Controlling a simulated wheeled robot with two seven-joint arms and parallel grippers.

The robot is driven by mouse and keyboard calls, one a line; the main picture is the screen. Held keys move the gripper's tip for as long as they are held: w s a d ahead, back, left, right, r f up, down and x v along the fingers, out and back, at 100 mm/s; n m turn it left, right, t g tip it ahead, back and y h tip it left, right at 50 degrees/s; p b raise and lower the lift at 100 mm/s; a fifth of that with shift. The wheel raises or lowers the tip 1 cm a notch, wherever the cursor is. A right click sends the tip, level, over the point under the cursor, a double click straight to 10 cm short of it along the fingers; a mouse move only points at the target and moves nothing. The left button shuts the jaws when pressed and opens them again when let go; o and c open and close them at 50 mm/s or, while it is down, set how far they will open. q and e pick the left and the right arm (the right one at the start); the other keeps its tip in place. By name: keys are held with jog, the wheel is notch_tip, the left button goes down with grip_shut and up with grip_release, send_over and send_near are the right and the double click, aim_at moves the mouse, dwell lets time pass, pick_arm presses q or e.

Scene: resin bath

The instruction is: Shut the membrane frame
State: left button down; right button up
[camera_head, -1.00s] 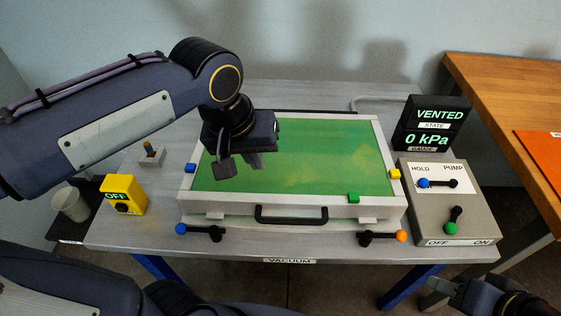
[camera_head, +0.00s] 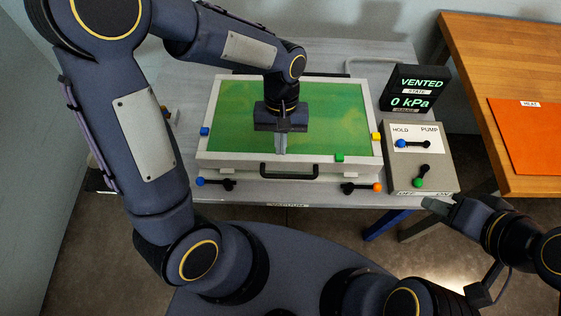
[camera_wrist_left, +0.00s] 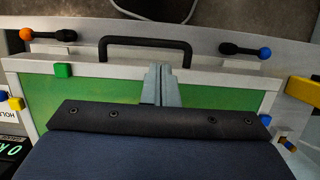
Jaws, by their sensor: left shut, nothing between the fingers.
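The membrane frame (camera_head: 372,132) is a white rectangle around a green sheet. It lies flat over a pale base on the table, with its black handle (camera_head: 289,177) at the front edge. My left gripper (camera_head: 281,150) is over the front middle of the green sheet, fingers together and empty, just behind the handle. In the left wrist view its fingertips (camera_wrist_left: 160,68) overlap the frame's front bar beside the handle; I cannot tell whether they touch. Two front levers, blue-knobbed (camera_head: 201,181) and orange-knobbed (camera_head: 377,187), point outward. My right gripper (camera_head: 432,203) is at lower right, its jaws unclear.
A grey control box (camera_head: 430,160) with HOLD and PUMP levers stands right of the frame. Behind it a black display (camera_head: 414,88) reads VENTED, 0 kPa. A wooden table (camera_head: 470,60) with an orange sheet (camera_head: 530,135) is at the far right.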

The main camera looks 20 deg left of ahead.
pick_arm(q)
jog(key=x, duration=0.7)
jog(key=shift+p, duration=0.3)
jog(key=shift+s+f, duration=0.1)
jog(key=shift+f, duration=0.05)
